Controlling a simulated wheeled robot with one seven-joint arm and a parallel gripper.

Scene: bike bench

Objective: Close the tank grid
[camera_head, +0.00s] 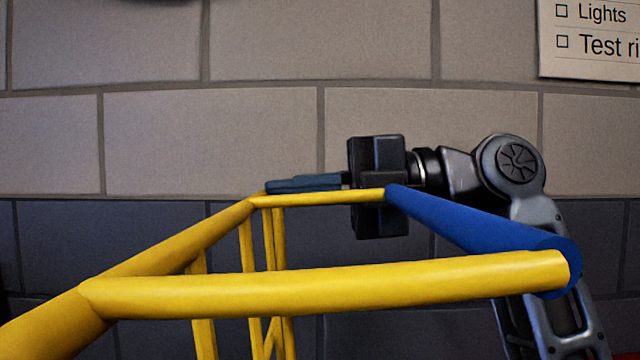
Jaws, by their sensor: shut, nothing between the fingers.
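A yellow tubular frame (330,285) fills the lower left and middle, with thin upright bars below its top rails. A thick blue tube (470,222) joins its near and far rails on the right side. I cannot tell for sure whether this frame is the tank grid; no other grid shows. My gripper (272,186) is shut and empty, pointing left just above and behind the far yellow rail (320,197). Its body is partly hidden by that rail and the blue tube. I cannot tell whether the fingers touch the rail.
A block wall (220,140), light above and dark below, stands behind the arm. A paper checklist (590,42) hangs at the upper right. The space above the frame, left of my gripper, is clear. The floor and bench are out of view.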

